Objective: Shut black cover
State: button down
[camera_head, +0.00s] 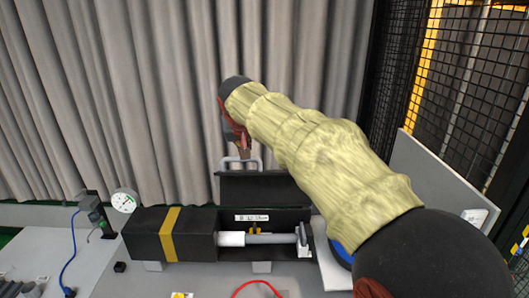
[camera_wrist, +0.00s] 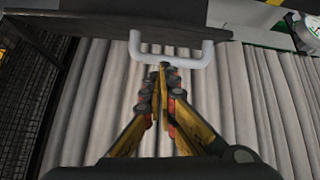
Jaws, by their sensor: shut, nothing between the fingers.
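The black cover (camera_head: 268,188) stands open, raised along the back of a long black box (camera_head: 150,232). A pale grey handle (camera_head: 240,160) sticks up from the cover's top edge. In the wrist view the cover (camera_wrist: 125,28) is a dark panel across the top, with the U-shaped handle (camera_wrist: 172,58) pointing toward my fingers. My gripper (camera_head: 244,148) is shut and empty right by the handle. In the wrist view its fingertips (camera_wrist: 160,68) meet close to the handle's bar; I cannot tell whether they touch it.
The open box section holds a grey-white cylinder (camera_head: 262,239). A dial gauge (camera_head: 123,201) stands left of the box, and a blue cable (camera_head: 72,250) lies at far left. Grey curtains hang behind. A black mesh fence (camera_head: 468,90) and a pale panel (camera_head: 435,185) stand at right.

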notch_tip(320, 180, up, 6)
jog(key=w+d+r+m+t, duration=0.1)
jog(key=w+d+m, duration=0.1)
jog(key=w+f, duration=0.1)
jog(key=f, duration=0.2)
jog(key=w+f+p, duration=0.1)
jog(key=f, duration=0.2)
jog(key=w+f+p, duration=0.1)
jog(key=f, duration=0.2)
jog(key=shift+w, duration=0.35)
jog(key=shift+s+f, duration=0.2)
jog(key=shift+f, duration=0.1)
jog(key=shift+s, duration=0.1)
jog(key=shift+d+b, duration=0.1)
jog(key=shift+b, duration=0.3)
